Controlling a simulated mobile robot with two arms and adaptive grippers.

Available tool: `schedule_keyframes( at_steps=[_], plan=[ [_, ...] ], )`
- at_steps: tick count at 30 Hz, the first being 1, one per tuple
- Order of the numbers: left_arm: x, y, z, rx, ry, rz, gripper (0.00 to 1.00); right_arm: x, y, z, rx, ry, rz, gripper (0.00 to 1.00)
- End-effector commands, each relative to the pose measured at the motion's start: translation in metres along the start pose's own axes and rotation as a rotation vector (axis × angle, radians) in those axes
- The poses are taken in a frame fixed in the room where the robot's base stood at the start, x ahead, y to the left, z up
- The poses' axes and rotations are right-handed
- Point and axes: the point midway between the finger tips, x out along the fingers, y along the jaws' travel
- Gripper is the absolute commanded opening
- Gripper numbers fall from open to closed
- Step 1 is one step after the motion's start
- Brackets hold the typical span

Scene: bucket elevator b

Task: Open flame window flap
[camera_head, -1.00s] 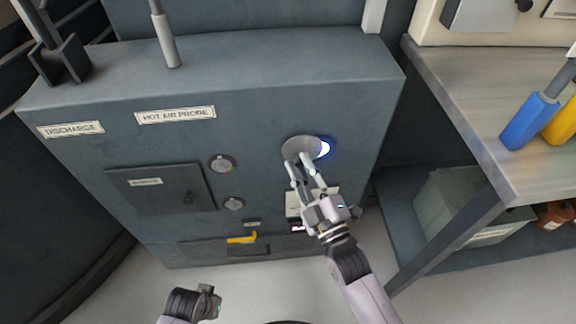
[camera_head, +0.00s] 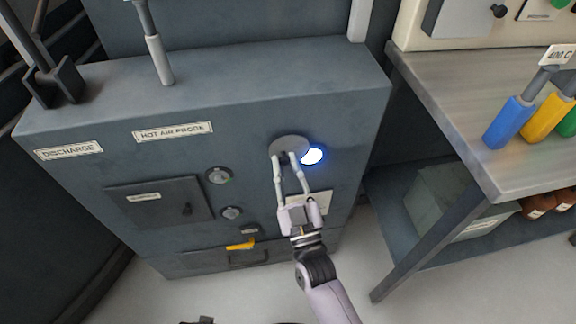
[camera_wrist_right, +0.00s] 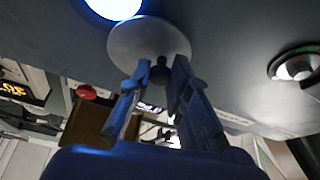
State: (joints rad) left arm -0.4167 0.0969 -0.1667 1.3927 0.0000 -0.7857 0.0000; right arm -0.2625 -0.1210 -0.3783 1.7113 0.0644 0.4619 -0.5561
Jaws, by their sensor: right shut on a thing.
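The flame window flap is a round grey disc (camera_head: 289,147) on the front of the dark grey cabinet. It sits to the left of the glowing blue-white window (camera_head: 313,155) and overlaps its left edge, so most of the window shows. My right gripper (camera_head: 289,160) reaches up to the flap from below. In the right wrist view its fingers (camera_wrist_right: 158,85) are closed around the small dark knob (camera_wrist_right: 160,68) of the flap (camera_wrist_right: 148,42), and the lit window (camera_wrist_right: 113,5) shows at the top. Only a dark sliver of my left arm shows at the bottom edge.
The cabinet also has a small door (camera_head: 158,203), two round fittings (camera_head: 219,175) and a yellow handle (camera_head: 241,244). A metal bench (camera_head: 455,110) with blue (camera_head: 509,122) and yellow handled tools stands at right, with a grey bin (camera_head: 450,205) below it.

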Motion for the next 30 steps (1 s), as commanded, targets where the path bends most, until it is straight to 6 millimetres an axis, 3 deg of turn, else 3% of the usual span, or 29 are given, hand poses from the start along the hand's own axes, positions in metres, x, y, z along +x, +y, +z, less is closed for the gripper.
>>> schedule_keyframes(
  at_steps=[13,14,15,23,30],
  plan=[
    [0.0016,0.0001,0.0016,0.001,0.0,0.0,0.0,-0.0019,-0.0026,0.0028,0.013,-0.01,-0.002,0.0],
    [0.0016,0.0001,0.0016,0.001,0.0,0.0,0.0,-0.0019,-0.0026,0.0029,0.013,-0.01,-0.002,0.19],
    [0.0016,0.0001,0.0016,0.001,0.0,0.0,0.0,-0.0019,-0.0025,0.0029,0.013,-0.01,-0.002,0.21],
    [0.0015,0.0,0.0017,0.001,-0.001,0.0,0.0,-0.0008,-0.0012,0.0011,0.011,-0.005,0.001,0.39],
    [0.0013,0.0002,0.0013,0.0,-0.001,0.0,0.0,-0.0003,-0.0005,0.0004,0.01,-0.003,0.003,0.39]
  ],
)
